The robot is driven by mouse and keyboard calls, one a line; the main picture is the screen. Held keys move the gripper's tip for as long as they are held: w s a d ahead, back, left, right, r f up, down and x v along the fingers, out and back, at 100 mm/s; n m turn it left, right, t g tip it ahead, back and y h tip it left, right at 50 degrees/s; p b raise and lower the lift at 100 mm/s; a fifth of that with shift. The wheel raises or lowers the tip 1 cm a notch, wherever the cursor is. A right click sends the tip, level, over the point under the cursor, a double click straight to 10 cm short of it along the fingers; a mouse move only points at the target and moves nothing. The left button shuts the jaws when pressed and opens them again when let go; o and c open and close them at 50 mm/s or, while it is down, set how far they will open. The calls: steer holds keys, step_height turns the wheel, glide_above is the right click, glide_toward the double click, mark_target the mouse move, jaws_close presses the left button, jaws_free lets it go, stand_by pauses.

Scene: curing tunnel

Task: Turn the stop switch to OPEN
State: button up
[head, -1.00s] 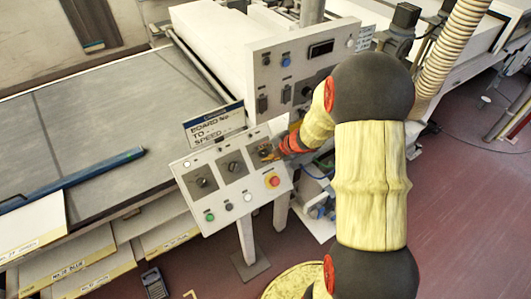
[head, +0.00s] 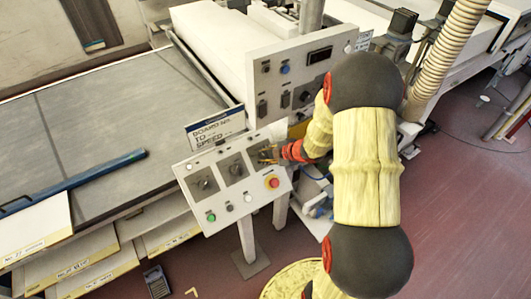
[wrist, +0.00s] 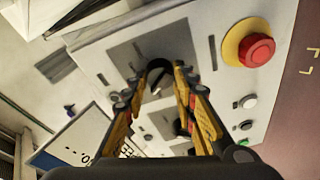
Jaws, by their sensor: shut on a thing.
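The sloped control panel (head: 222,212) carries three dark rotary switches in a row on grey plates. My gripper (head: 264,155) is at the rightmost switch and mostly covers it in the head view. In the wrist view my gripper (wrist: 165,76) has its yellow fingers on both sides of that switch's black knob (wrist: 158,68), shut on it. The knob's pointer and any OPEN marking cannot be read. The other two switches, left (head: 202,182) and middle (head: 235,168), stand free.
A red emergency button on a yellow ring (head: 272,183) sits just below the held switch; it also shows in the wrist view (wrist: 256,50). Green, black and white buttons line the panel's lower edge. An upright instrument panel (head: 300,75) stands behind, and a sign (head: 216,128) stands behind-left.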

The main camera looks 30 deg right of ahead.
steer(key=shift+m+t+p, duration=0.3)
steer(key=shift+m+p, duration=0.1)
steer(key=shift+m, duration=1)
steer(key=shift+f, duration=0.1)
steer(key=o, duration=1.1)
steer(key=v, duration=1.2)
